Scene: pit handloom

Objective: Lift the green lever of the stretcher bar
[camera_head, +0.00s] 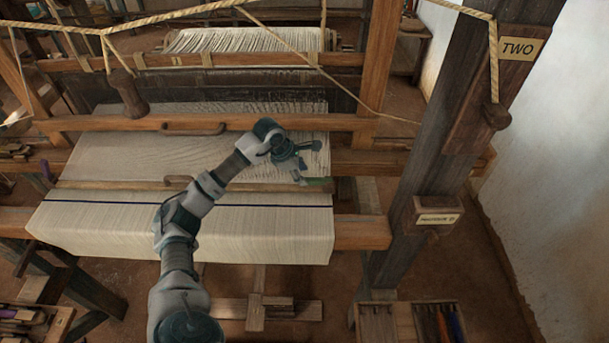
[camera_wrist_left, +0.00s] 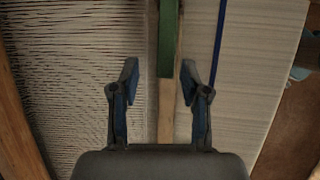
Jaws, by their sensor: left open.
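The green lever (camera_head: 318,181) lies at the right end of the wooden stretcher bar (camera_head: 110,185), which runs across the woven cloth. In the left wrist view the green lever (camera_wrist_left: 167,45) lies along the pale wooden bar (camera_wrist_left: 166,110), ahead of and between the finger lines. My left gripper (camera_head: 301,166) is open, above the cloth close to the lever's left end. In the left wrist view its two blue fingertips (camera_wrist_left: 158,82) stand apart on either side of the bar, with nothing held. Whether the fingers touch the bar cannot be told. My right gripper is not in view.
The loom's dark post (camera_head: 425,130) stands to the right, with a small labelled box (camera_head: 437,212) on it. Ropes (camera_head: 180,12) hang above. A tool tray (camera_head: 412,322) sits at the lower right.

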